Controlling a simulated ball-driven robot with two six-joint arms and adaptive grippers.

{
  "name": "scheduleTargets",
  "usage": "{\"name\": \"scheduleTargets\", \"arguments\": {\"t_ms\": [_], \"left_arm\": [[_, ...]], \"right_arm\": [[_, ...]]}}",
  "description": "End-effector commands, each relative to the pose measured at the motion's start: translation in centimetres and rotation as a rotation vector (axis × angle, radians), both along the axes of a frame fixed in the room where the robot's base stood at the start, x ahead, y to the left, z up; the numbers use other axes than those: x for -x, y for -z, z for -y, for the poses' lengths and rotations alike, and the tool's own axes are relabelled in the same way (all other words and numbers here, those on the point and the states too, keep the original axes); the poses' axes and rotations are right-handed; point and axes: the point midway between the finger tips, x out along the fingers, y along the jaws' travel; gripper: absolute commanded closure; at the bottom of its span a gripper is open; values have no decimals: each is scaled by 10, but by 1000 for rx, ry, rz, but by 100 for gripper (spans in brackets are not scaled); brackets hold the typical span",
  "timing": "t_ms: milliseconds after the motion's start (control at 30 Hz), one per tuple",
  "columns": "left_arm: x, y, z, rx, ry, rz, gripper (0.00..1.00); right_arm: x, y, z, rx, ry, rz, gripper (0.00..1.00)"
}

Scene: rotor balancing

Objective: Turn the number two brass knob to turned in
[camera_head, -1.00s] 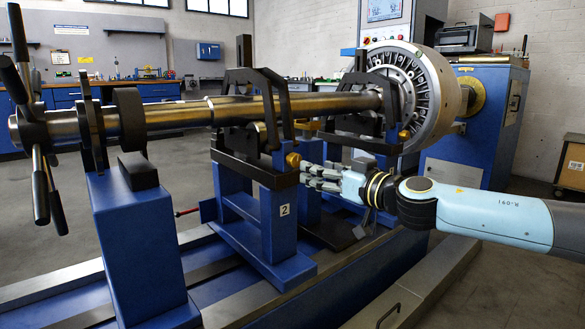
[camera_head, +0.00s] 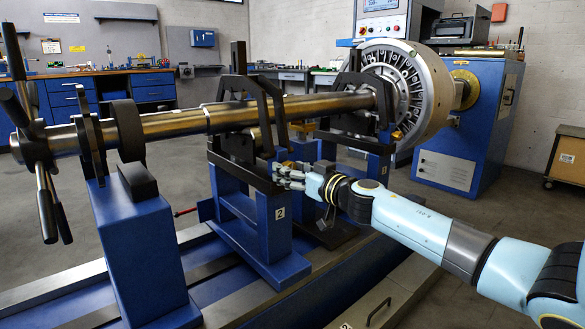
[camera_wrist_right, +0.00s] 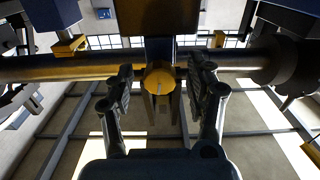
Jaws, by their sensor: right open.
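The number two stand (camera_head: 271,228) is a blue post with a white "2" label, under the long steel shaft (camera_head: 240,112). Its round brass knob (camera_wrist_right: 160,82) sits centred in the right wrist view, with a thin pale mark on its face. My right gripper (camera_head: 277,174) is at the top of this stand in the head view. In the wrist view its two open fingers (camera_wrist_right: 160,76) stand left and right of the knob, with a gap to it on both sides. The knob is hard to make out behind the fingers in the head view. My left gripper is out of view.
A second stand with another brass knob (camera_head: 397,135) is farther back, near the large rotor disc (camera_head: 405,95). A blue pedestal (camera_head: 140,250) and a spoked handwheel (camera_head: 35,145) are at left. Open floor lies to the right.

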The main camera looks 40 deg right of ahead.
Motion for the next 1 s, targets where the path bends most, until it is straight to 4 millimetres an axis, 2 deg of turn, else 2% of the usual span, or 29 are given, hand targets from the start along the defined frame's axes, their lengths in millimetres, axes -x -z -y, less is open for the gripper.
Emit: {"name": "scheduleTargets", "arguments": {"t_ms": [167, 200, 600, 1000], "left_arm": [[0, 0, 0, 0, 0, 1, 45], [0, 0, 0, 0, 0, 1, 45], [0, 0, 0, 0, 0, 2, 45], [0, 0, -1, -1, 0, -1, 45]], "right_arm": [[0, 0, 0, 0, 0, 0, 45], [0, 0, 0, -1, 0, 0, 48], [0, 0, 0, -1, 1, 0, 100], [0, -1, 0, 75, 1, 7, 100]]}}
